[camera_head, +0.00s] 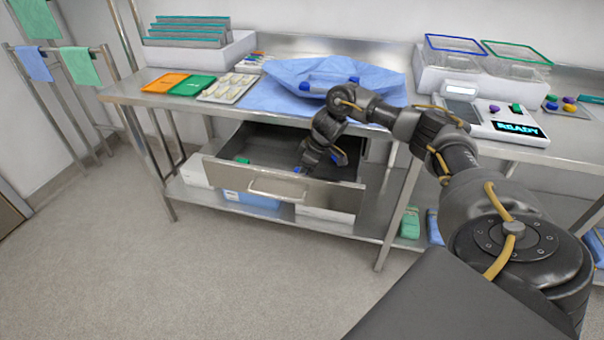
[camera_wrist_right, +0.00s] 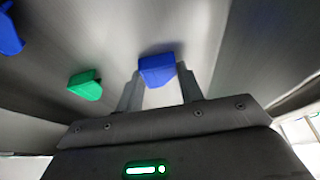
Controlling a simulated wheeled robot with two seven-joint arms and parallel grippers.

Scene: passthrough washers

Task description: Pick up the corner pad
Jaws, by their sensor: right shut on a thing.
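My right gripper (camera_wrist_right: 158,76) reaches down into the open drawer. It is shut on a blue corner pad (camera_wrist_right: 157,66), which sits between the two fingertips in the right wrist view. A green corner pad (camera_wrist_right: 86,86) lies loose to the left of it, and another blue pad (camera_wrist_right: 8,32) is at the far left edge. In the head view my right gripper (camera_head: 312,160) is low inside the drawer, and a green pad (camera_head: 243,160) lies at its left. My left gripper is not in view.
The steel drawer (camera_head: 225,172) hangs open under the bench. On the bench are a blue wrap (camera_head: 285,102) with blue pads on it, a tray of pale items (camera_head: 228,88), orange and green cards, and a device reading READY (camera_head: 510,128). Clear floor lies in front.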

